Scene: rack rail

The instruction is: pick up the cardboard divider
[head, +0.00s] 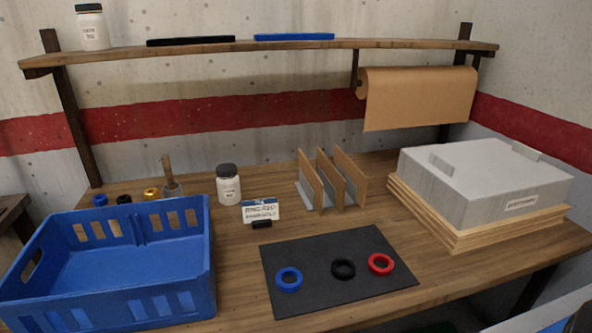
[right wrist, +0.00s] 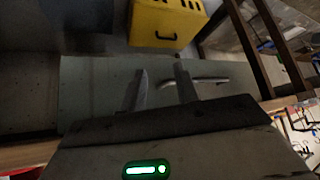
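Several brown cardboard dividers (head: 323,181) stand upright and slightly apart in a grey rack (head: 306,194) near the back middle of the table in the head view. No gripper touches them. My right gripper (right wrist: 161,82) shows in the right wrist view with its two fingers apart and nothing between them. It is away from the dividers, which are not in that view. My left gripper is not in either view.
A blue crate (head: 110,290) stands at left and a grey box (head: 485,180) on wooden boards at right. A black mat (head: 335,289) with three rings lies in front. A white jar (head: 229,188) and a label card (head: 260,210) stand left of the rack. A shelf (head: 270,50) hangs above.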

